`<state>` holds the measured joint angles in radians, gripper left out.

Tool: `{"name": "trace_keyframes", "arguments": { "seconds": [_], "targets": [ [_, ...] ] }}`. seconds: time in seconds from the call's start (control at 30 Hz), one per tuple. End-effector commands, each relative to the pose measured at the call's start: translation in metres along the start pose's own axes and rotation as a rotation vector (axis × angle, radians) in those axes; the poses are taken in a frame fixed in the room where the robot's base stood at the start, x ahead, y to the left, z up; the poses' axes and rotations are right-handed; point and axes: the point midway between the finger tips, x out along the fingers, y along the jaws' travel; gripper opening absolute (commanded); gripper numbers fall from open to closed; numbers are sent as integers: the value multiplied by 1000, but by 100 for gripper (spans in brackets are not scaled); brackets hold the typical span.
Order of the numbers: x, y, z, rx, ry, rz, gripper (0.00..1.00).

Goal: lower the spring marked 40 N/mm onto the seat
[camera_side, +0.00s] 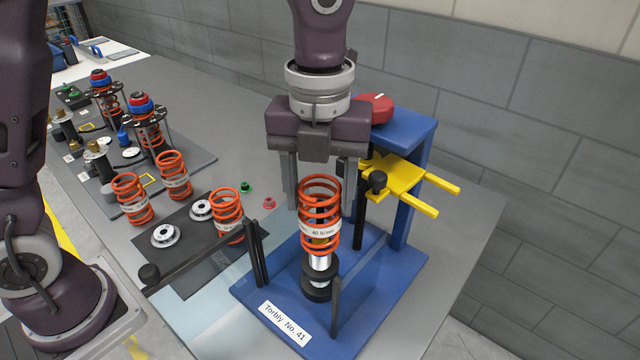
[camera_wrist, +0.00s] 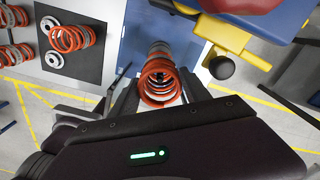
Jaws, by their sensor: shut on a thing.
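The orange coil spring (camera_side: 320,207) with a white band reading 40 N/mm is upright between the fingers of my gripper (camera_side: 319,198), which is shut on it. It also shows end-on in the wrist view (camera_wrist: 160,83). Below it is a silver damper body (camera_side: 320,262) with a black collar, the seat (camera_side: 320,273), on the blue fixture (camera_side: 387,318). The spring appears to surround the damper's upper part. Its lower end is above the collar, with silver showing between them. The far side of the spring is hidden.
A yellow fork (camera_side: 397,177) with a black knob stands right of the spring, on the blue column (camera_side: 409,200) with a red knob (camera_side: 375,108). Clear guard panels and black posts flank the damper. Other orange springs (camera_side: 228,215) stand at left around a dark mat (camera_side: 190,268).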

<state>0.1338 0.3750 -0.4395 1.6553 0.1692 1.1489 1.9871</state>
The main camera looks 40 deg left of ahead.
Motion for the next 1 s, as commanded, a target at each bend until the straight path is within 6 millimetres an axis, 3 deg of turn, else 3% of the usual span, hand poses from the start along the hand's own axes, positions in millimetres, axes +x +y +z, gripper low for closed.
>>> {"name": "trace_keyframes", "arguments": {
  "seconds": [0.43, 1.0],
  "targets": [
    [2, 0, 0, -1, 0, -1, 0],
    [38, 0, 0, -1, 0, 0, 0]
  ]
}}
